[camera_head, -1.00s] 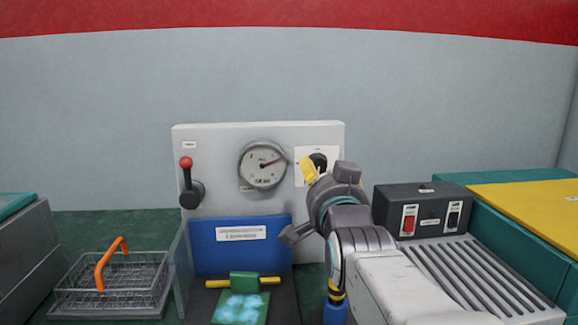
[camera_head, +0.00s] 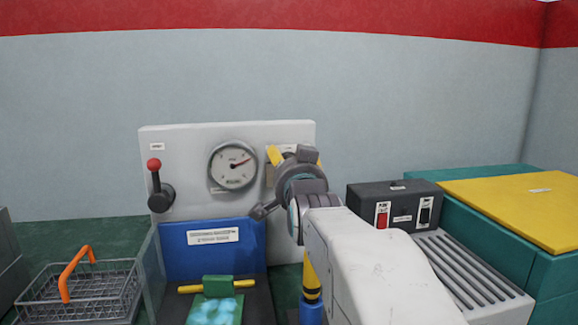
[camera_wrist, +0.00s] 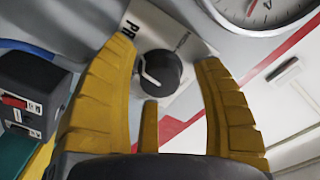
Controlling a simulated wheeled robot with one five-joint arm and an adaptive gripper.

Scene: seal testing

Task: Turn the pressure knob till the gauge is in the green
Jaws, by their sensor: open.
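The pressure knob (camera_wrist: 160,73) is black and round with a white pointer mark, on a white plate (camera_wrist: 176,40) of the grey panel (camera_head: 190,134). In the head view my gripper hides it. My gripper (camera_wrist: 165,58) is open, with its yellow fingers on either side of the knob in the wrist view; I cannot tell whether they touch it. In the head view my gripper (camera_head: 292,152) is in front of the panel's right part. The round white gauge (camera_head: 233,165) is left of my gripper, its needle pointing right and slightly up. No green zone can be made out.
A red-knobbed lever (camera_head: 160,188) is on the panel's left. A black switch box (camera_head: 394,203) stands to the right, by a yellow-topped teal unit (camera_head: 520,200). A wire basket (camera_head: 85,290) is at lower left, and a blue block (camera_head: 211,255) sits below the gauge.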

